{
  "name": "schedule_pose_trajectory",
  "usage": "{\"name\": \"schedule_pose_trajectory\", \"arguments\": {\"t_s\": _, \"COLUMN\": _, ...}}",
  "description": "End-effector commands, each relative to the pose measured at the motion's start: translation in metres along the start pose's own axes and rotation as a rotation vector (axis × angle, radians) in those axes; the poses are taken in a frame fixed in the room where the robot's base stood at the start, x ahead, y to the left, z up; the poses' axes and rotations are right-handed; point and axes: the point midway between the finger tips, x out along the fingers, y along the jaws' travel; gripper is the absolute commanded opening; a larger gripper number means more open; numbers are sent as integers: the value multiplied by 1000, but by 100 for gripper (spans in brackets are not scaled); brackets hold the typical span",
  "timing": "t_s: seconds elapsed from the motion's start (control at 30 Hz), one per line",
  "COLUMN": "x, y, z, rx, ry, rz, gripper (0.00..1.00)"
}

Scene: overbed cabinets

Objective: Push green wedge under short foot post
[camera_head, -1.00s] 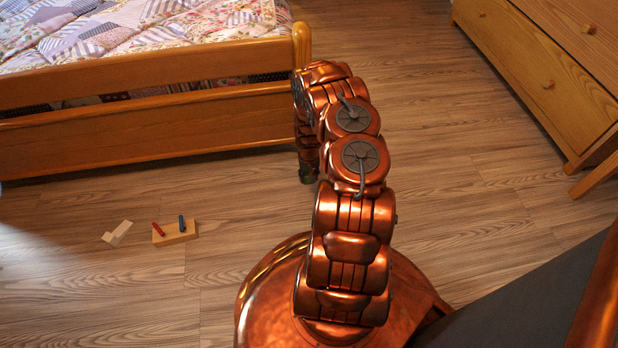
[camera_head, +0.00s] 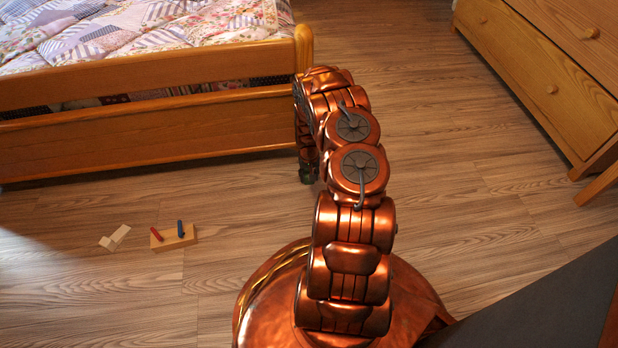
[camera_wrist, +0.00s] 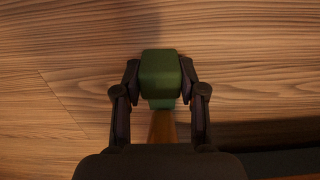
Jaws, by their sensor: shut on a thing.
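The green wedge (camera_wrist: 160,75) is between the two fingers of my gripper (camera_wrist: 160,90) in the wrist view, close above the wood floor. My gripper is shut on it. A brown wooden piece (camera_wrist: 161,127) shows just below the wedge; I cannot tell what it belongs to. In the head view my gripper (camera_head: 306,174) points down beside the bed's right corner. The bed's corner post (camera_head: 303,48) stands there; its lower end is hidden by my arm. I cannot see whether the wedge touches the post.
The bed's wooden footboard (camera_head: 150,130) runs left from the post. On the floor lie a small wood block (camera_head: 174,238) with a red and a blue peg, and a pale angled wooden piece (camera_head: 115,237). A drawer chest (camera_head: 550,85) stands at right. The floor between is clear.

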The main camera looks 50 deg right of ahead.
Motion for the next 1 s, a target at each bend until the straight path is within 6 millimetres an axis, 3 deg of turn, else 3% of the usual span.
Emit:
{"name": "schedule_pose_trajectory", "arguments": {"t_s": 0.23, "x": 1, "y": 0, "z": -7, "rx": 0, "ry": 3, "rz": 0, "gripper": 0}}
{"name": "schedule_pose_trajectory", "arguments": {"t_s": 0.27, "x": 1, "y": 0, "z": -7, "rx": 0, "ry": 3, "rz": 0, "gripper": 42}}
{"name": "schedule_pose_trajectory", "arguments": {"t_s": 0.53, "x": 0, "y": 0, "z": -6, "rx": -1, "ry": 2, "rz": 0, "gripper": 70}}
{"name": "schedule_pose_trajectory", "arguments": {"t_s": 1.0, "x": -9, "y": 0, "z": -8, "rx": -2, "ry": 4, "rz": 2, "gripper": 70}}
